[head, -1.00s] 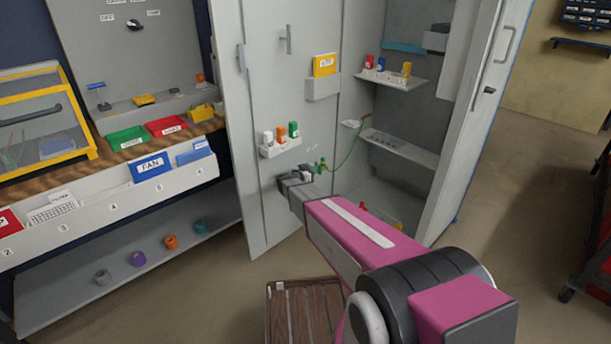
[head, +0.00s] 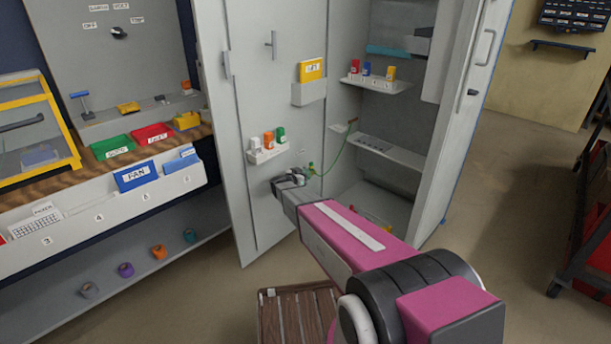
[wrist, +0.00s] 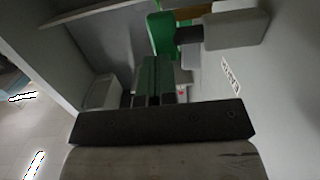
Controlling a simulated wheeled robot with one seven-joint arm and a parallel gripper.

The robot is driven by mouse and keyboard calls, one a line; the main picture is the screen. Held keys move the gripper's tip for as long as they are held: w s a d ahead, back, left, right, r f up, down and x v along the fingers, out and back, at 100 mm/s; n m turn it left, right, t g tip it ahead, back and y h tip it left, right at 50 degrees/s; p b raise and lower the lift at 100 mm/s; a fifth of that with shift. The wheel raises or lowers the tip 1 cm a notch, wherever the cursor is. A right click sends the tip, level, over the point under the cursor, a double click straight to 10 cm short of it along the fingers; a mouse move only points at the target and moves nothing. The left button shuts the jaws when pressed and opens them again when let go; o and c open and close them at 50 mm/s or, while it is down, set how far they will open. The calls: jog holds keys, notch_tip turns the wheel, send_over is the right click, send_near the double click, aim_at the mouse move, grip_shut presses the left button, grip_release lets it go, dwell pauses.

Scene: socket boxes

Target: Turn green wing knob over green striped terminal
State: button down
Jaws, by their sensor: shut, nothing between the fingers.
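A small green fitting (head: 311,167) sits on the cabinet's inner panel, just beyond my gripper (head: 297,178). In the wrist view a bright green piece (wrist: 162,34), likely the green wing knob, stands out beside a pale grey block (wrist: 237,29). My gripper's dark fingers (wrist: 158,78) are shut together with nothing between them, below that green piece in the picture. Whether they touch it, I cannot tell. The green striped terminal cannot be made out; my gripper and wrist hide part of this area.
A green cord (head: 340,150) hangs from the fitting to a shelf (head: 388,151) on the right. A rack with several bottles (head: 268,155) is on the panel above my gripper. The open cabinet door (head: 455,130) stands to the right.

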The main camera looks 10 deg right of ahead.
aim_at(312, 169)
jog(key=shift+d+r+g+y, duration=0.1)
jog(key=shift+d+g+y, duration=0.05)
jog(key=shift+g+y, duration=0.2)
dwell(0.4)
jog(key=g+y, duration=0.2)
jog(key=y, duration=0.1)
jog(key=w+d+r+g+y, duration=0.1)
jog(key=shift+w+d, duration=0.1)
dwell(0.4)
jog(key=shift+w+d, duration=0.55)
jog(key=shift+d, duration=0.1)
jog(key=shift+w+d+f, duration=0.15)
jog(key=shift+w+d, duration=0.05)
jog(key=shift+d, duration=0.1)
jog(key=shift+w+d+f, duration=0.2)
jog(key=shift+d+f, duration=0.05)
dwell(0.7)
